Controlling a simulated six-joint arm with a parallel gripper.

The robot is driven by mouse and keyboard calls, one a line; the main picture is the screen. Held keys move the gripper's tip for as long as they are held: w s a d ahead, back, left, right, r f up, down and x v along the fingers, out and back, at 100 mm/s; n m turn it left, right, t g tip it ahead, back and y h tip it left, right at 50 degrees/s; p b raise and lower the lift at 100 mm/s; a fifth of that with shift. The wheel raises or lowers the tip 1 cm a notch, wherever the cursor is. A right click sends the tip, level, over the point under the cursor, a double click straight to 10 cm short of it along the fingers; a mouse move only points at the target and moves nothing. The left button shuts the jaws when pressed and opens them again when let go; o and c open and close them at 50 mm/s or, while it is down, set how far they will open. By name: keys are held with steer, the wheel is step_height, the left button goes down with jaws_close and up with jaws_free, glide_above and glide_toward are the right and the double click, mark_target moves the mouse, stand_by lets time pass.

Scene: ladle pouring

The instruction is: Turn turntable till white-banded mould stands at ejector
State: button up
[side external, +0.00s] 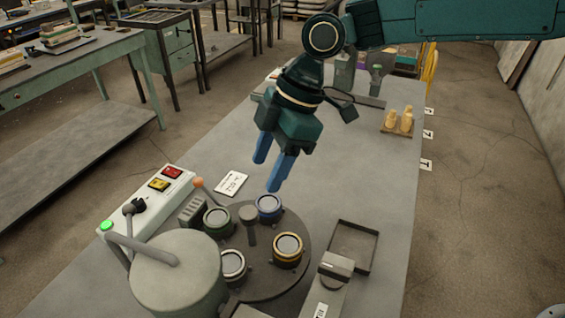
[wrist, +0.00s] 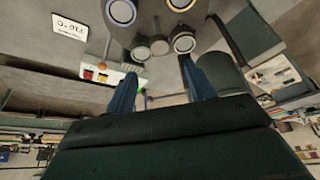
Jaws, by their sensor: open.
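The dark round turntable (side external: 262,284) carries several moulds around a central knobbed post (side external: 248,222). The white-banded mould (side external: 233,264) is at its front left, beside the large grey pot; it also shows in the wrist view (wrist: 183,44). The yellow-banded mould (side external: 288,250) is at the right, the blue-banded mould (side external: 269,208) at the back and the green-banded mould (side external: 217,222) at the back left. A grey device (side external: 322,288), apparently the ejector, stands at the turntable's front right, nearest the yellow-banded mould. My gripper (side external: 267,174) is open and empty above the turntable's back edge, touching nothing.
The grey pot (side external: 178,272) with a bent handle stands at the left. A control box (side external: 148,204) with buttons and an orange-knobbed lever (side external: 199,184) are behind it. An empty dark tray (side external: 353,246) is at the right. The bench behind the temperature card (side external: 232,183) is mostly clear.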

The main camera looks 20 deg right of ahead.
mark_target(249, 212)
steer(key=x, duration=1)
steer(key=shift+d+r, duration=0.1)
jaws_close()
